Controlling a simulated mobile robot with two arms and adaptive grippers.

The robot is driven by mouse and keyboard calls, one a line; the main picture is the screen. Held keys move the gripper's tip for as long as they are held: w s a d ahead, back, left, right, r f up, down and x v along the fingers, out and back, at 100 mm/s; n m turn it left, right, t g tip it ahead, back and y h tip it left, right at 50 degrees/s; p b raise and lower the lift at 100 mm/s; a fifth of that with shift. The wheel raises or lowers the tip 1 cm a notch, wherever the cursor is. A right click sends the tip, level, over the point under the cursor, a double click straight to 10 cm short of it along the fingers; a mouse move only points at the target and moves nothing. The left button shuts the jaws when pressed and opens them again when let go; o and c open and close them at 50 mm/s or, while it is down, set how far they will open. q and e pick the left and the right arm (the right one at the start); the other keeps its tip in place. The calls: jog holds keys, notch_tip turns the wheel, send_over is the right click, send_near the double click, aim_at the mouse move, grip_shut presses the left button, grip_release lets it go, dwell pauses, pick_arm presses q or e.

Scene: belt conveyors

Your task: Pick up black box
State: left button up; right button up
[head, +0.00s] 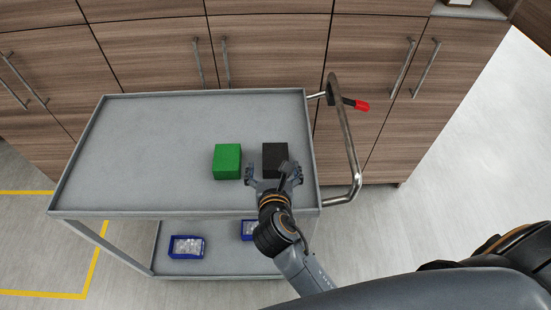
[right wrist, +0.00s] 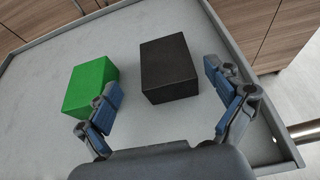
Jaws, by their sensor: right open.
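The black box (head: 275,158) sits on the top tray of a grey metal cart, near its right end. In the right wrist view the black box (right wrist: 168,68) lies ahead of and between the spread fingers. My right gripper (head: 272,172) is open and empty, just in front of the box's near side; it also shows in the right wrist view (right wrist: 163,90). Its left finger is close to the green box, and I cannot tell whether they touch. My left gripper is not in view.
A green box (head: 227,161) stands left of the black box with a narrow gap; it also shows in the right wrist view (right wrist: 92,86). The cart (head: 130,150) has a raised rim and a handle (head: 349,150) at right. Blue bins (head: 187,247) sit on the lower shelf. The tray's left is clear.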

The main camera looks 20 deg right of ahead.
aim_at(275, 158)
jog(key=shift+d+p+x, duration=0.15)
jog(key=shift+x, duration=1.35)
jog(key=shift+d+p+x, duration=0.15)
jog(key=shift+x, duration=1.4)
jog(key=shift+s, duration=0.2)
jog(key=c, duration=1.3)
jog(key=shift+c, duration=0.8)
jog(key=shift+r, duration=0.1)
